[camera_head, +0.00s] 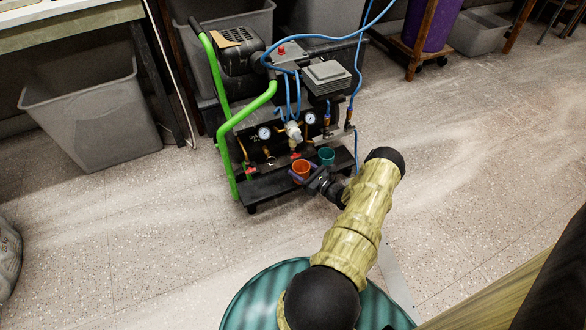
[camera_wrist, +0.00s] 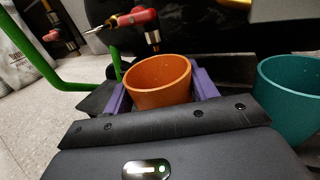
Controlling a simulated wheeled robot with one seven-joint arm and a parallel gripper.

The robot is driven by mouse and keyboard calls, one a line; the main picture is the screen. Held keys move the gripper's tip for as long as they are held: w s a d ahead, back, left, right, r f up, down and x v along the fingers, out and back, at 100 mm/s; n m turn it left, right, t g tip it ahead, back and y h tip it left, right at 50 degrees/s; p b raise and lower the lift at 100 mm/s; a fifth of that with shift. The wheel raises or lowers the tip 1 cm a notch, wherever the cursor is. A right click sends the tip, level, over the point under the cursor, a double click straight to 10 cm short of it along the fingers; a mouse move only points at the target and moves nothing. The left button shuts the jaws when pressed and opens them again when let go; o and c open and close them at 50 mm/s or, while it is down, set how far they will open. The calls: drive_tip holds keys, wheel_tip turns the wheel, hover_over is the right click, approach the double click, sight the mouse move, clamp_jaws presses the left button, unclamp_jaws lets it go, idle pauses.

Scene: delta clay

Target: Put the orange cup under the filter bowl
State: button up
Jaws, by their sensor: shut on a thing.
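The orange cup (camera_head: 300,169) is upright at the front of the compressor's lower shelf. In the wrist view the orange cup (camera_wrist: 158,82) sits between the purple fingers of my gripper (camera_wrist: 160,90), which is shut on it. My gripper (camera_head: 304,176) reaches in from the right in the head view. Whether the cup rests on the shelf or is slightly lifted, I cannot tell. The filter bowl cannot be made out clearly; gauges and a pale regulator fitting (camera_head: 293,131) are above and behind the cup.
A teal cup (camera_head: 326,156) stands just right of the orange cup, also in the wrist view (camera_wrist: 290,95). A red-handled valve (camera_wrist: 134,19) is close behind the orange cup. The green handle frame (camera_head: 222,130) is at the left. Open floor lies to the right.

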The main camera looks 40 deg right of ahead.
sight(295, 168)
drive_tip(key=w+b, duration=0.2)
drive_tip(key=w+f+b, duration=0.1)
drive_tip(key=w, duration=0.1)
drive_tip(key=shift+a, duration=0.4)
drive_tip(key=shift+s+f+b, duration=0.1)
drive_tip(key=shift+f+b, duration=0.15)
drive_tip(key=shift+b, duration=0.15)
drive_tip(key=shift+f, duration=0.1)
drive_tip(key=o, duration=1)
